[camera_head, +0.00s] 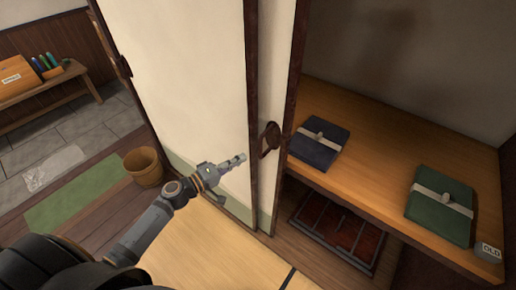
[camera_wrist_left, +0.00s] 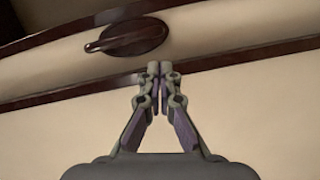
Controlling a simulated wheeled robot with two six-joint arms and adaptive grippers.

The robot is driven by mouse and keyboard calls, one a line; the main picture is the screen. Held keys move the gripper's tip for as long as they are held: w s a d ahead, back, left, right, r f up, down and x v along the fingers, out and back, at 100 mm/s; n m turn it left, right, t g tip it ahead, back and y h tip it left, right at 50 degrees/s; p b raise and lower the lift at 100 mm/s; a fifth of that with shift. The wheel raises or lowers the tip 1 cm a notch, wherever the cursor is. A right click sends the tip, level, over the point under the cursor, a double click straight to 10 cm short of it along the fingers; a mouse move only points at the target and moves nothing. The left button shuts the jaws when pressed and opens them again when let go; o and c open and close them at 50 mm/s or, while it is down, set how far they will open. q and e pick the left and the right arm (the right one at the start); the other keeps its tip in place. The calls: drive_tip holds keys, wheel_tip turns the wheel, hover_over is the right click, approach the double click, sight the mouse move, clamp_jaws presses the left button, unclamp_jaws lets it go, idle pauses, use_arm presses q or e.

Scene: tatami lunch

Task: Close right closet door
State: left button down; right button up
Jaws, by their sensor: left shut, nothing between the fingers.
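The right closet door (camera_head: 275,60) shows as a narrow cream strip with dark edging beside the wider cream panel (camera_head: 205,75). The closet to its right stands open. A dark handle (camera_head: 270,138) sits on the door's strip; it also shows in the left wrist view (camera_wrist_left: 128,37), upper left of the fingertips. My left gripper (camera_head: 240,158) is shut and empty, in front of the panels and left of the handle. In the left wrist view its closed fingertips (camera_wrist_left: 159,68) are near a dark frame edge; contact cannot be told. My right gripper is not in view.
Inside the closet, a wooden shelf (camera_head: 375,133) holds a dark blue bundle (camera_head: 319,142) and a green bundle (camera_head: 440,205). A dark lattice panel (camera_head: 338,234) lies below. A wooden bucket (camera_head: 143,167) stands at left near a bench (camera_head: 45,88).

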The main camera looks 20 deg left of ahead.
sight(269, 144)
use_arm(q)
drive_tip(key=p+x, duration=0.2)
drive_tip(key=x, duration=0.5)
drive_tip(key=shift+w+d+r, duration=0.1)
drive_tip(key=shift+w+d, duration=0.05)
drive_tip(key=shift+w, duration=0.05)
drive_tip(key=shift+w+d+p, duration=0.25)
drive_tip(key=shift+w+p, duration=0.05)
drive_tip(key=shift+p, duration=0.05)
drive_tip(key=shift+d+f, duration=0.1)
drive_tip(key=shift+f, duration=0.1)
